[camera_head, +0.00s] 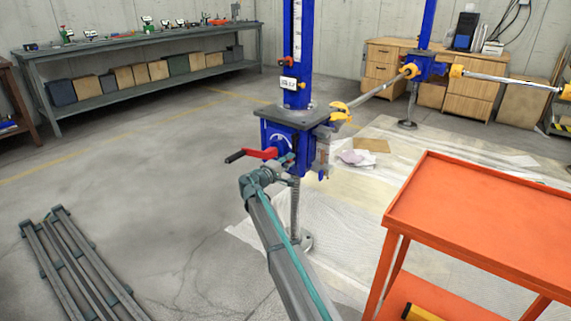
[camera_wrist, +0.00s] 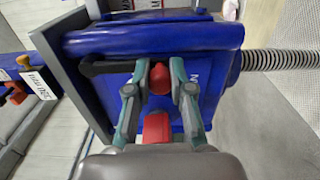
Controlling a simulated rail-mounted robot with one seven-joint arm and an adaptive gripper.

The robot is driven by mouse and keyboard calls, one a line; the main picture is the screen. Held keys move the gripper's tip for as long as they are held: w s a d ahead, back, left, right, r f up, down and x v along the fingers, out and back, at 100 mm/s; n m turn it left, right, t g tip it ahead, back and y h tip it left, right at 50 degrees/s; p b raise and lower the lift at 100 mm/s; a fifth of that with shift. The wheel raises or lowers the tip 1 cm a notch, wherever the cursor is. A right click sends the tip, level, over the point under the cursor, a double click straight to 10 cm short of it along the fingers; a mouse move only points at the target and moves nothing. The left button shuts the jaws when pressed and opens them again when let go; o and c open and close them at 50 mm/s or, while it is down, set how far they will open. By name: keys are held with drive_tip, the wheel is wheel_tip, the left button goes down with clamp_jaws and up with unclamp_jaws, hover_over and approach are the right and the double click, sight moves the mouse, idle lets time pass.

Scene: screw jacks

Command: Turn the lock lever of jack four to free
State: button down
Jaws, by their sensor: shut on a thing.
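A blue screw jack (camera_head: 285,150) hangs on a blue column under a grey plate, with its threaded screw running down to a round foot. Its number is not readable. A red lever with a black grip (camera_head: 250,155) sticks out to the left of its housing. My gripper (camera_head: 286,160) is at the front of the housing beside the lever, its fingertips partly hidden by my arm. In the wrist view, my gripper (camera_wrist: 160,75) has a finger on each side of a red lever part (camera_wrist: 159,79), shut on it. A black bar (camera_wrist: 105,67) runs left from there.
An orange cart (camera_head: 485,205) stands at the right front. A second blue jack (camera_head: 428,68) with yellow-ended bars is behind right. Grey rails (camera_head: 80,265) lie on the floor at left. A workbench (camera_head: 140,45) lines the back wall. The floor at left centre is clear.

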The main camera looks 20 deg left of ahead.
drive_tip(key=c, duration=1)
unclamp_jaws()
drive_tip(key=v, duration=1.2)
